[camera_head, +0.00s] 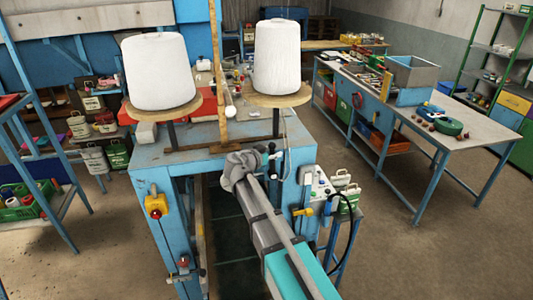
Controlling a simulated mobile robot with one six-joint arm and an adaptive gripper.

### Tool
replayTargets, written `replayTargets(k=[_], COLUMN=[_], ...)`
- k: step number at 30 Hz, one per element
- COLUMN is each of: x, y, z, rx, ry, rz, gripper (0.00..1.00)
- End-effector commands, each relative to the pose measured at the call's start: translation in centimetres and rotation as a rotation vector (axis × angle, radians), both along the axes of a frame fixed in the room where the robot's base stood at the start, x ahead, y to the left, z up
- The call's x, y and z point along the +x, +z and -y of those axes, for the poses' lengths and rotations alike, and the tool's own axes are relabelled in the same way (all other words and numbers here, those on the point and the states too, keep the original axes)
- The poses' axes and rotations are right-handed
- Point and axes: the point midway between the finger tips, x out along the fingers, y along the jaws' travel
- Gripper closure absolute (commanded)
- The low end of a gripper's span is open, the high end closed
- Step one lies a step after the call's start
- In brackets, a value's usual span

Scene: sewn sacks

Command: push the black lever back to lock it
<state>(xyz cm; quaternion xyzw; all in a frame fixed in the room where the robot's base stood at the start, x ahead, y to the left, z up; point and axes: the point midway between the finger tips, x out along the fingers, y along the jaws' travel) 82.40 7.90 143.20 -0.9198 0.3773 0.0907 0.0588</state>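A small black upright piece (271,148), which may be the black lever, stands on top of the blue machine (150,165), just right of my gripper. It is too small to tell its tilt or whether it is locked. My gripper (236,170) is over the front right part of the machine's top, at the end of my grey arm. Its fingers are blurred and partly hidden by the wrist, so their opening does not show. I cannot tell whether it touches the black piece.
Two white thread cones (157,72) (277,57) stand on round wooden plates above the machine, with a wooden post (220,75) between them. A yellow switch box (156,205) is on the machine's front left.

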Motion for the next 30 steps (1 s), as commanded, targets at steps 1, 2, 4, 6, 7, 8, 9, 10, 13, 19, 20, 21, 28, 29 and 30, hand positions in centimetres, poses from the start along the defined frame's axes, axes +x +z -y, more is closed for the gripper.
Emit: replayTargets(k=[1,2,4,6,7,8,9,10,13,19,20,21,28,29,30], x=[0.0,-0.1,-0.2,-0.4,-0.5,-0.6,-0.8,-1.0,-1.7,-3.1,-3.3,-3.6,-5.4,-5.6,-5.9], y=[0.0,-0.1,-0.2,-0.4,-0.5,-0.6,-0.8,-0.9,-1.5,-1.8,-1.8,-1.9,-2.2,-2.3,-2.3], z=[0.0,-0.1,-0.2,-0.4,-0.5,-0.7,-0.9,-1.0,-1.5,-3.3,-3.5,-4.0,-6.5,-6.8,-7.3], rx=[-0.003,-0.005,-0.018,-0.042,-0.055,-0.071,-0.094,-0.113,-0.195,-0.417,-0.454,-0.505,-0.834,-0.878,-0.936], ry=[0.001,0.002,0.007,0.014,0.018,0.022,0.029,0.034,0.054,0.104,0.111,0.121,0.161,0.164,0.166], rz=[-0.001,-0.004,-0.012,-0.027,-0.035,-0.047,-0.062,-0.076,-0.129,-0.257,-0.279,-0.307,-0.486,-0.512,-0.544], gripper=[0.55,0.61,0.74,0.87,0.92,0.98,1.0,1.0,1.0,1.0,1.0,1.0,1.0,1.0,1.0])
